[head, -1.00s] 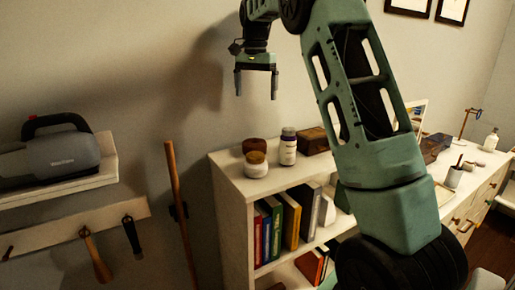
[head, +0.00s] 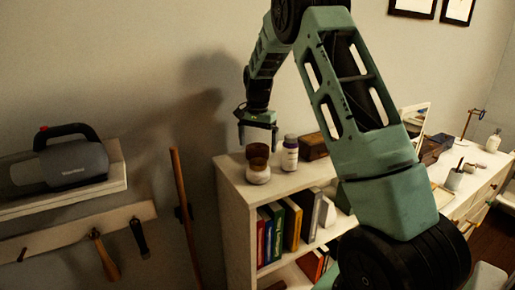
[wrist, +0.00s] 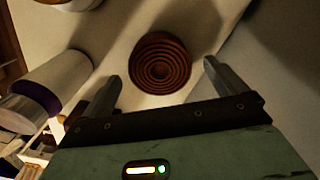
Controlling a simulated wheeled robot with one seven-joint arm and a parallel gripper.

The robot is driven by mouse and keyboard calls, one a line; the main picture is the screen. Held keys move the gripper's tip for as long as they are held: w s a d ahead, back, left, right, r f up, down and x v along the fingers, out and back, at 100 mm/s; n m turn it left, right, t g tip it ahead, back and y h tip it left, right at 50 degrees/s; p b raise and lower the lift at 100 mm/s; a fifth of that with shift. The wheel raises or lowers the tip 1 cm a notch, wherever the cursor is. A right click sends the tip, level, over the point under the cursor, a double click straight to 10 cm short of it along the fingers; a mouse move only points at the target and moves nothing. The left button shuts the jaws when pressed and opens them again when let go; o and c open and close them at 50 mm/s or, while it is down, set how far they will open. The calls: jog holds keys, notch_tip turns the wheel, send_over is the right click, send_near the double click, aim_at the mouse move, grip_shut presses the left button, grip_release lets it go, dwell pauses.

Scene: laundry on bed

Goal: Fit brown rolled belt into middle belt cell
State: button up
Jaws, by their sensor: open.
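The brown rolled belt (head: 257,152) stands on top of the white bookcase, behind a small jar. In the wrist view the belt (wrist: 160,63) shows as a round coil of rings, just ahead of and between my fingertips. My gripper (head: 258,138) is open and empty, pointing down over the belt; its fingers (wrist: 162,75) show apart on either side of the coil in the wrist view. I cannot tell the exact height left between fingertips and belt.
A small jar (head: 258,174) and a white bottle (head: 290,153) stand close to the belt, with a dark wooden box (head: 314,146) to the right. The bookcase (head: 232,192) stands near the wall. A shelf with a vacuum (head: 70,162) is at left.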

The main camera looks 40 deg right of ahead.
jog(key=shift+f, duration=0.65)
jog(key=c, duration=1.3)
jog(key=shift+o, duration=0.2)
jog(key=shift+r, duration=0.1)
